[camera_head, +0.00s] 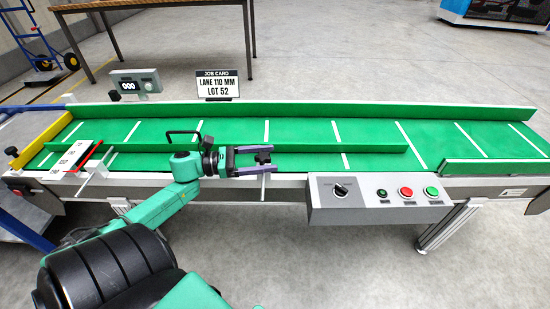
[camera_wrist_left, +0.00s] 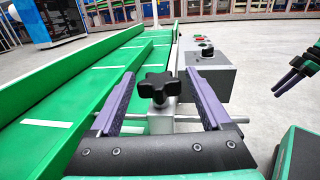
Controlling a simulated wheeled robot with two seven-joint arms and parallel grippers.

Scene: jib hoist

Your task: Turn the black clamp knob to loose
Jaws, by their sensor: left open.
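The black clamp knob (camera_head: 263,157) is a star-shaped knob at the near edge of the green conveyor. In the left wrist view the knob (camera_wrist_left: 159,88) stands between my two purple fingers, with a visible gap on each side. My left gripper (camera_head: 273,159) is open around it and holds nothing. In the left wrist view a light bracket and a metal rod (camera_wrist_left: 187,119) show below and behind the knob. My right gripper (camera_wrist_left: 296,72) shows small at the right edge of the left wrist view; its opening is unclear.
A grey control box (camera_head: 378,199) with a black selector and several buttons sits on the near side, right of my left gripper. A green guide rail (camera_head: 340,147) runs along the belt.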

